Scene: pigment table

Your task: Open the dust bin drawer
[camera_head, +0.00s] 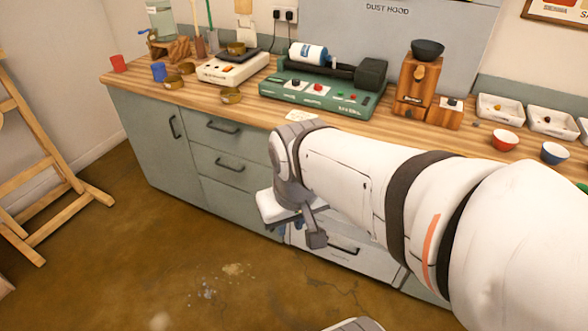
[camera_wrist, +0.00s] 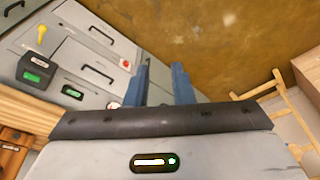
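A pale drawer front (camera_head: 368,263), likely the dust bin drawer, shows low under the counter, partly behind my arm. Its dark bar handle (camera_head: 343,248) is visible, and a small label below it is too small to read. My gripper (camera_head: 285,224) is in front of the cabinet, to the left of this handle. In the wrist view my gripper's two blue fingers (camera_wrist: 159,82) are apart with nothing between them.
The wooden counter (camera_head: 460,137) carries a green roller machine (camera_head: 320,92), a grinder (camera_head: 417,80), bowls and trays. Grey-green drawers (camera_head: 222,148) are left of my gripper. A wooden easel (camera_head: 30,160) stands at far left. The brown floor (camera_head: 150,250) between is clear.

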